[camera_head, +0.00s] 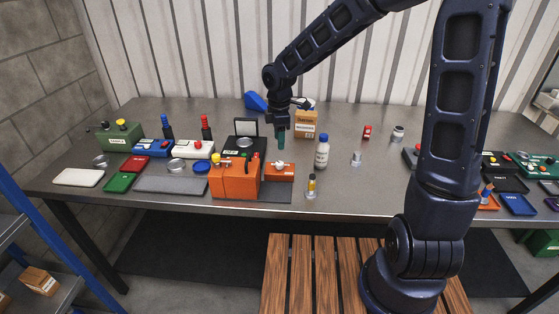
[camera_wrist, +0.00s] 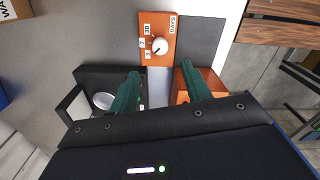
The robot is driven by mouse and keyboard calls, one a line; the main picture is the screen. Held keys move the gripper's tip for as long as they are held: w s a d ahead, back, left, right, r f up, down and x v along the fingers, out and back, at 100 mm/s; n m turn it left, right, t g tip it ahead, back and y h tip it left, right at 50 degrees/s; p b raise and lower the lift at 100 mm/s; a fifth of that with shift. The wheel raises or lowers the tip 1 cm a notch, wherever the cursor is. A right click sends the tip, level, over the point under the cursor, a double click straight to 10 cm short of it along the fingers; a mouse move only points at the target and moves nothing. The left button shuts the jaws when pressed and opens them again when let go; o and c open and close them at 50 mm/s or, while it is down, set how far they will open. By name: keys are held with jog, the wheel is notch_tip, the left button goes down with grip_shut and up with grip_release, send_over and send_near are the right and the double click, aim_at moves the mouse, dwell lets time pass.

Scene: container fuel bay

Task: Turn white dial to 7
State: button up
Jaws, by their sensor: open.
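The white dial (camera_wrist: 159,45) sits on the face of a small orange box (camera_wrist: 165,28) in the wrist view. Beside the dial are small printed labels, among them 30 and 7, and a label reading DAYS. Which label the dial points to is too small to tell. In the head view the dial (camera_head: 281,164) is on the low orange box (camera_head: 283,176) right of a taller orange unit. My gripper (camera_wrist: 160,88) is open and empty, its two green fingers apart. In the head view my gripper (camera_head: 281,139) hangs above and behind the dial, not touching it.
The taller orange unit (camera_head: 234,181) stands left of the dial. A black case with an open lid (camera_head: 243,146) is behind it. A white bottle with a blue cap (camera_head: 322,154) stands to the right. A cardboard box (camera_head: 305,123) is behind. A grey mat (camera_wrist: 200,40) borders the dial box.

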aim_at(280, 163)
notch_tip(280, 163, down, 10)
jog(key=shift+r, duration=0.2)
jog(key=shift+c, duration=0.2)
jog(key=c, duration=0.9)
